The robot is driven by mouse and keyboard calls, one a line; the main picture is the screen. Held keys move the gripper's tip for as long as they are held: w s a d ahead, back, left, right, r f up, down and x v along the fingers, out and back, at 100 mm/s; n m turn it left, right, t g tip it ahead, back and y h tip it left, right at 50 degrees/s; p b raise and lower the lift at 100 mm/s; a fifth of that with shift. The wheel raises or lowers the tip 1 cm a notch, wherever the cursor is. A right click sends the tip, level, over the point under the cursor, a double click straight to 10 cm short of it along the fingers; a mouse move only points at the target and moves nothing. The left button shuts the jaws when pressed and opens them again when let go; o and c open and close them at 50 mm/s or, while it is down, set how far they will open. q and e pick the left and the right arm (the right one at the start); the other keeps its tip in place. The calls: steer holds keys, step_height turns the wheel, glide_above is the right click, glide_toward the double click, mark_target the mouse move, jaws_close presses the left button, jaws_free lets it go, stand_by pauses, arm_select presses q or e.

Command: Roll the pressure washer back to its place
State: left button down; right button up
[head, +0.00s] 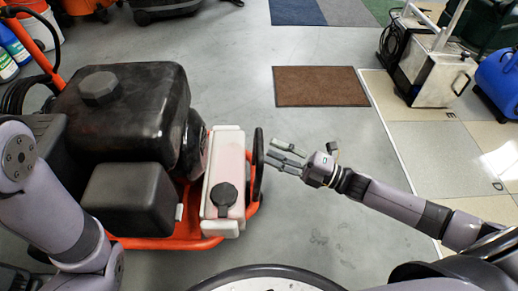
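The pressure washer (120,105) stands at the left on an orange frame, with a black engine block and a white tank (226,170) with a black cap at its right end. A dark upright part (258,165) stands at its right edge. My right gripper (286,157) reaches in from the right, its fingers spread apart beside that dark part. No object shows between the fingers; whether they touch the part is unclear. My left arm (55,205) comes in at the lower left in front of the washer; its gripper is not in view.
A brown mat (320,86) lies on the grey floor beyond my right gripper. A steel machine (433,72) and a blue machine (500,80) stand at the upper right near pale tiles (437,155). Blue bottles (12,50) stand at the upper left. The central floor is clear.

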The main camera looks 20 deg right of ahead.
mark_target(259, 145)
steer(key=b+x, duration=0.1)
steer(key=x, duration=0.4)
steer(key=shift+w+a+b, duration=0.1)
steer(key=shift+a+b, duration=0.05)
steer(key=shift+b, duration=0.25)
steer(key=shift+c, duration=0.5)
jaws_close()
